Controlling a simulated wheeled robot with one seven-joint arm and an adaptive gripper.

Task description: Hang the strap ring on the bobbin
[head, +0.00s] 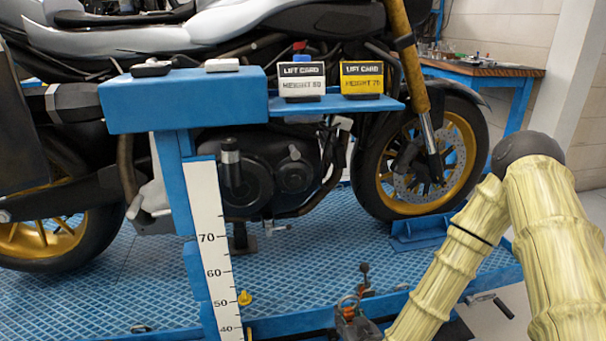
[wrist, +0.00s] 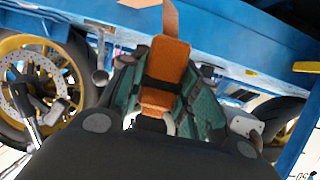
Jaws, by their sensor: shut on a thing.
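My gripper (wrist: 167,84) is shut on an orange strap (wrist: 168,60) between its teal-padded fingers. The strap runs up past the blue rail in the wrist view. A pale metal curve (wrist: 170,124) shows below the strap, perhaps part of the strap ring; the fingers hide much of it. In the head view my gripper (head: 354,314) is low at the deck's front edge, small and partly hidden. A dark knob on a short stem (head: 365,269) stands just above it. A grey knobbed post (wrist: 100,76) shows left of the fingers in the wrist view. I cannot tell which is the bobbin.
A motorcycle (head: 290,170) stands on the blue lift deck (head: 310,265). A blue stand (head: 180,100) with a height scale (head: 208,245) rises left of my gripper. A yellow peg (head: 244,298) is beside the scale.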

